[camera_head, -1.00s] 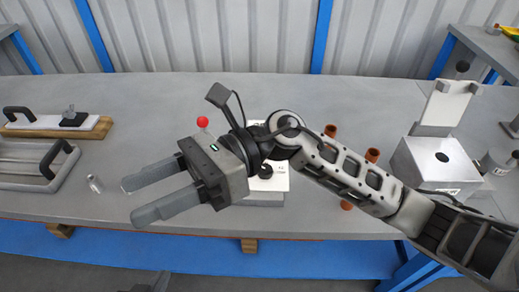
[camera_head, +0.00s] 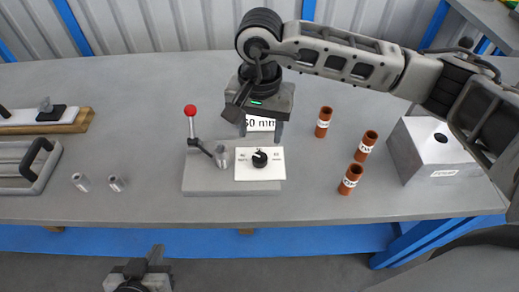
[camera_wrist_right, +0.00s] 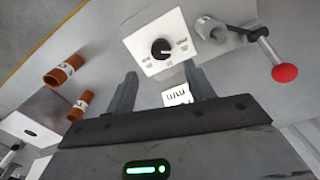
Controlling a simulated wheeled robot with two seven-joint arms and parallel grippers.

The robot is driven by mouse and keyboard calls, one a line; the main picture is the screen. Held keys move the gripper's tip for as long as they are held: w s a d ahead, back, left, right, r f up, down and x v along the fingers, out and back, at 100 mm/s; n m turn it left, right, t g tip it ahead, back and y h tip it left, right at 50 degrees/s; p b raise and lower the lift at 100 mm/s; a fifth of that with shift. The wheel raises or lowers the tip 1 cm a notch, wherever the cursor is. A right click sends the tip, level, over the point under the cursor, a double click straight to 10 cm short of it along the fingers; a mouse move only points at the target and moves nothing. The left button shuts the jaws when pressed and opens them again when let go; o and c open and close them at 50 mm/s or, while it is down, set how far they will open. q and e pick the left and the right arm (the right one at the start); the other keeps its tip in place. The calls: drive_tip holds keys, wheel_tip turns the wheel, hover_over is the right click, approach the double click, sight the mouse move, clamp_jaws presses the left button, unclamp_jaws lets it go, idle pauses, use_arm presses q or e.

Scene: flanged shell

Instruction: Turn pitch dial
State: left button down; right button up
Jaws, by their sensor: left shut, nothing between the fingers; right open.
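The pitch dial is a black round knob (camera_head: 260,159) on a white marked plate (camera_head: 245,170), fixed to a grey block (camera_head: 208,180) on the table. The dial also shows in the right wrist view (camera_wrist_right: 161,48), ahead of and between the fingers. My right gripper (camera_head: 262,128) is open and empty, pointing down just behind the dial plate, apart from the knob. Its fingers show in the right wrist view (camera_wrist_right: 163,85). A white label reading "50 mm", partly hidden, lies between them. My left gripper (camera_head: 140,270) is low at the front edge of the view, clear of the table; its fingertips are small.
A lever with a red ball (camera_head: 190,110) and a metal cylinder (camera_head: 222,157) stand left of the dial. Several brown tubes, one here (camera_head: 324,122), stand to the right, near a grey box (camera_head: 432,150). Two small metal sleeves (camera_head: 81,182) lie left on clear tabletop.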

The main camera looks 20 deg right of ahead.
sight(260, 158)
wheel_tip(260, 158, down, 8)
drive_tip(key=shift+f+p, duration=0.2)
drive_tip(key=shift+p, duration=0.15)
drive_tip(key=c, duration=1)
